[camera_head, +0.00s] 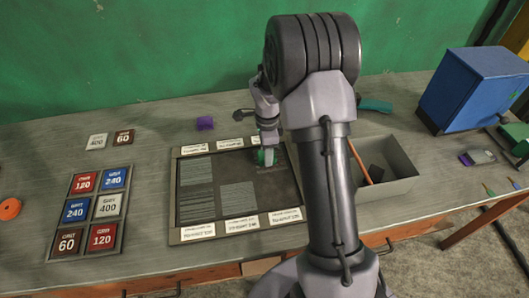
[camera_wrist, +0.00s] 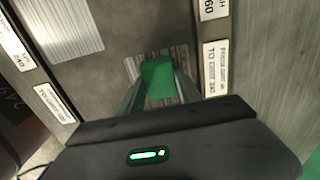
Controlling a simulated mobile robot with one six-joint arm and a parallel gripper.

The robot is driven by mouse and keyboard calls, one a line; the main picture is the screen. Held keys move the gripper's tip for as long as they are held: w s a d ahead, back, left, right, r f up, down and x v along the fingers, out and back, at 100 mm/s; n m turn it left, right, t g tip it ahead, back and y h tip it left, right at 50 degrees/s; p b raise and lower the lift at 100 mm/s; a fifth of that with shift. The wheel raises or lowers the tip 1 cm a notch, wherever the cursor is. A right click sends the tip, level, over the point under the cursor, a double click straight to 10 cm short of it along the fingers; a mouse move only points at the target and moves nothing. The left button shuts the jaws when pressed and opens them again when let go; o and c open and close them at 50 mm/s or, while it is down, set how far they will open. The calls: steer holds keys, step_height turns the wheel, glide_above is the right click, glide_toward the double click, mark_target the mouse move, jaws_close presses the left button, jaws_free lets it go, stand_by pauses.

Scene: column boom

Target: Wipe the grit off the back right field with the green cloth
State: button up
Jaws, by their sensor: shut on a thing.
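My gripper (camera_head: 267,157) is shut on the green cloth (camera_wrist: 159,82), pointing down at the back right part of the dark framed board (camera_head: 176,195). In the wrist view the cloth sits between the two fingers, over a streaked grey field (camera_wrist: 133,68), the back right one. The cloth appears to be at or just above the surface; I cannot tell whether it touches. The gripper and cloth cover much of this field, and loose grit cannot be made out clearly.
Label plates line the board's back and front edges. A grey bin (camera_head: 402,188) with a dark piece is right of my arm. A blue box (camera_head: 470,95) stands far right.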

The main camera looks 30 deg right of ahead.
steer(key=shift+s+d, duration=0.15)
steer(key=shift+d, duration=0.4)
step_height(320, 180, up, 9)
steer(key=p, duration=0.6)
step_height(320, 180, down, 8)
steer(key=b, duration=0.6)
steer(key=shift+r, duration=0.2)
steer(key=shift+f+b, duration=0.75)
steer(key=shift+b, duration=0.1)
steer(key=shift+a, duration=0.1)
